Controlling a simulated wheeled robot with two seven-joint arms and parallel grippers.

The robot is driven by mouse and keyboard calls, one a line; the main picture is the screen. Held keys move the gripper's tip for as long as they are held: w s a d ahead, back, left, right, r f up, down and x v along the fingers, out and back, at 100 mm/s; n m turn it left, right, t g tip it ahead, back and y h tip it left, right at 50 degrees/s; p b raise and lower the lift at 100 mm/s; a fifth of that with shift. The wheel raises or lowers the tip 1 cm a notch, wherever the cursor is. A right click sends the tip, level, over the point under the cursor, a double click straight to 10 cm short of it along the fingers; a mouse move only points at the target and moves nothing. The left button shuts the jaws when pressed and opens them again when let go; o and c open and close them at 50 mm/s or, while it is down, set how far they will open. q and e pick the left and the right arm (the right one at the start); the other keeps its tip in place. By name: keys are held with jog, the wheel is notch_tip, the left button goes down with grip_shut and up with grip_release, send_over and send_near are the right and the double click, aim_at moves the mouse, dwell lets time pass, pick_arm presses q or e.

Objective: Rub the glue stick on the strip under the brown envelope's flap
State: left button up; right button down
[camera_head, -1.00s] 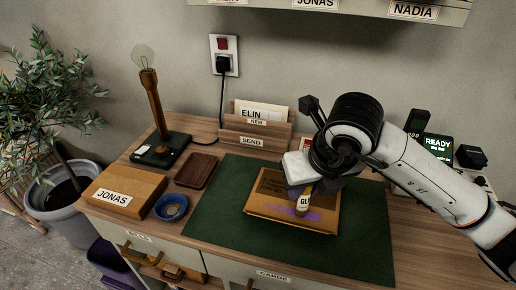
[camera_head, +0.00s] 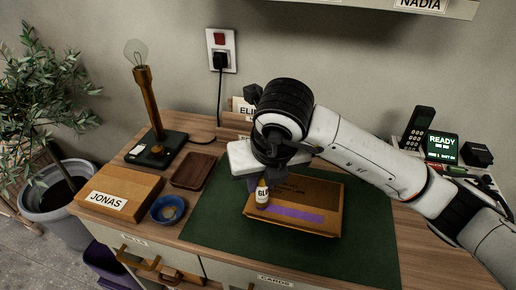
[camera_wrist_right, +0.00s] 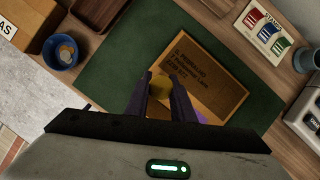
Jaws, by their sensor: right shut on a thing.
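The brown envelope (camera_head: 318,189) lies on the green desk mat, with dark printing on its flap. A purple strip (camera_head: 295,214) runs along its near side. My right gripper (camera_head: 262,183) is shut on the glue stick (camera_head: 262,196), which has a pale "GLU" label, and holds it tilted at the strip's left end. I cannot tell whether its tip touches the envelope. In the right wrist view the yellow end of the glue stick (camera_wrist_right: 160,88) shows between the fingers, with the envelope (camera_wrist_right: 213,85) beneath. My left gripper is out of view.
A box labelled JONAS (camera_head: 118,192), a blue dish (camera_head: 168,208), a brown tray (camera_head: 194,171) and a bulb lamp (camera_head: 146,105) stand left of the green mat (camera_head: 215,222). A letter rack is partly behind my arm. A phone (camera_head: 416,128) stands at the right.

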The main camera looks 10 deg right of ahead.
notch_tip(320, 180, up, 2)
jog(key=shift+w+r+p, duration=0.1)
jog(key=shift+p, duration=0.2)
jog(key=shift+d+r+p, duration=0.1)
jog(key=shift+r+p, duration=0.3)
jog(key=shift+r, duration=0.55)
jog(key=shift+r+p, duration=1)
jog(key=shift+r, duration=0.85)
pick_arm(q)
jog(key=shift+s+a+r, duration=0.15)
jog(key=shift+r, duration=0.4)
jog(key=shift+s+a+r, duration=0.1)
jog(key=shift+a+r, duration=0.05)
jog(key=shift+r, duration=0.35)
